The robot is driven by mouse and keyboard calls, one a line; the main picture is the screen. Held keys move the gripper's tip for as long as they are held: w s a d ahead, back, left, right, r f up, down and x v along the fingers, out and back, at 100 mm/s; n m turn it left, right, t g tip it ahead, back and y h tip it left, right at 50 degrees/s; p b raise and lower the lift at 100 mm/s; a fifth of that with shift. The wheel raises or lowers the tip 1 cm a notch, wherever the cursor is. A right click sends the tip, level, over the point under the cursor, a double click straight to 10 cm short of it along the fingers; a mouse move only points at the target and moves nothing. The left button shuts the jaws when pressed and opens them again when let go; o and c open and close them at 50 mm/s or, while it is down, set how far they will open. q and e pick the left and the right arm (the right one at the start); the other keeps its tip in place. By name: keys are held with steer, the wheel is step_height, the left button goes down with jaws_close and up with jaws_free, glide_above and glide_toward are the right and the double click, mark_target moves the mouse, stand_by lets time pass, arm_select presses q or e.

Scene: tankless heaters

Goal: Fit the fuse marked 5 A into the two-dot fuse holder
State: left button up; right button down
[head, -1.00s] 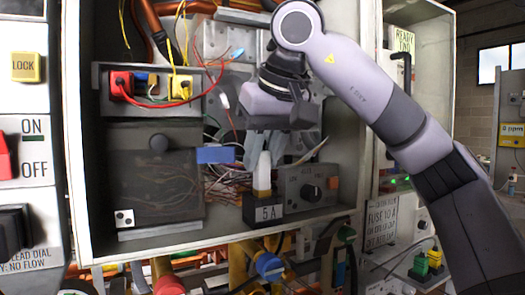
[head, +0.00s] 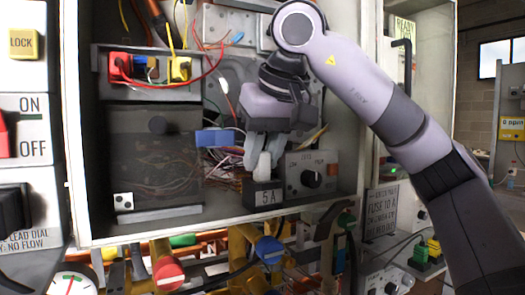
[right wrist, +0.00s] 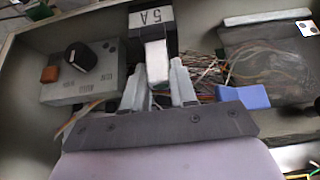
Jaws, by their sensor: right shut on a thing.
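The fuse (head: 264,167) is a pale upright piece standing at the top of a dark block labelled 5 A (head: 267,198) on the cabinet floor. My right gripper (head: 262,160) points down with its fingers on either side of the fuse, shut on it. The right wrist view shows the fuse (right wrist: 157,62) between the fingertips and against the labelled block (right wrist: 152,18). A tag with two black dots (head: 123,201) sits at the lower left of a dark, see-through box (head: 155,165) with a knob. I cannot make out a holder inside that box. My left gripper is not in view.
A blue block (head: 215,138) and loose wires lie between the dark box and my gripper. A grey dial box (head: 311,175) stands close to the right of the labelled block. A socket panel (head: 150,68) with a red wire is above. The cabinet's front lip (head: 210,232) runs below.

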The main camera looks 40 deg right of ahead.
mark_target(265, 152)
steer(key=shift+f, duration=0.4)
steer(key=c, duration=0.8)
jaws_free()
steer(key=shift+r, duration=0.1)
steer(key=p+v, duration=0.2)
steer(key=v, duration=0.4)
steer(key=shift+r, duration=0.15)
steer(key=shift+s+a+r, duration=0.1)
steer(key=shift+s+r, duration=0.15)
steer(key=shift+f, duration=0.1)
